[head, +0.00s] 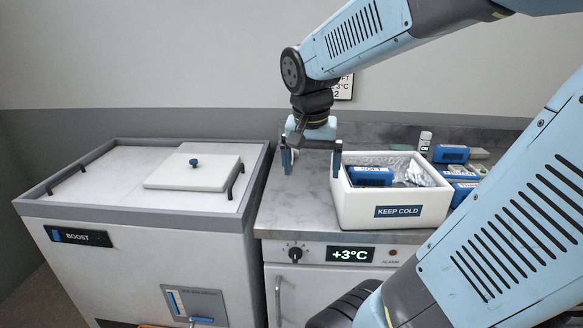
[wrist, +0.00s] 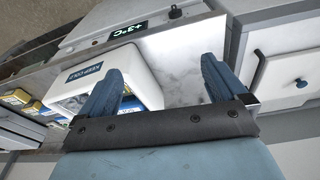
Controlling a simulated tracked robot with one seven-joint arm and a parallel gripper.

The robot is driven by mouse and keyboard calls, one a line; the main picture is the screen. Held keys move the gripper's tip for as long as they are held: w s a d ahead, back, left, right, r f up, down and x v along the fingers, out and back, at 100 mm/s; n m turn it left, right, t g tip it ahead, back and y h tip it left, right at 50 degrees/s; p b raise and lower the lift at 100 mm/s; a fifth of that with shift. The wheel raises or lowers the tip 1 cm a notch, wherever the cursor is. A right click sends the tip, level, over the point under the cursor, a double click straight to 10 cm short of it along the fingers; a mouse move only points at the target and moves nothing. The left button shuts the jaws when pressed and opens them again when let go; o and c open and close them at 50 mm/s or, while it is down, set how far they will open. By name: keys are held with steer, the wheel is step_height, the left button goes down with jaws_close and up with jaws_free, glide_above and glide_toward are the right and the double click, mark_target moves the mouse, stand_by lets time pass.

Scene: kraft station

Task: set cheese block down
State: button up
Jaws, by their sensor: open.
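My gripper (head: 312,160) is open and empty over the counter, just left of the white KEEP COLD box (head: 430,215). In the wrist view, my gripper's blue fingers (wrist: 162,78) are wide apart, with only the counter and part of the box (wrist: 145,80) behind them. A blue block with a white label that seems to read SOFT (head: 370,176) lies inside the box at its left end; it looks like a wrapped cheese block. My gripper does not hold it. Its underside is hidden by the box's front wall.
Crumpled clear and silvery packing (head: 415,174) fills the box's right part. Blue labelled packs (head: 463,188) and a small white jar (head: 425,141) stand behind and right of it. The white BOOST chest (head: 110,190), with a lid panel (head: 193,172), is at left. The counter (head: 300,205) left of the box is clear.

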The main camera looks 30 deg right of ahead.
steer(key=s+a+r+n+t+y, duration=0.1)
steer(key=s+a+r+n+t, duration=0.2)
steer(key=a+n, duration=0.4)
steer(key=s+t, duration=0.1)
steer(key=s, duration=0.1)
steer(key=shift+s+a+r+y, duration=0.3)
steer(key=shift+s+a+r, duration=0.05)
steer(key=shift+a, duration=0.05)
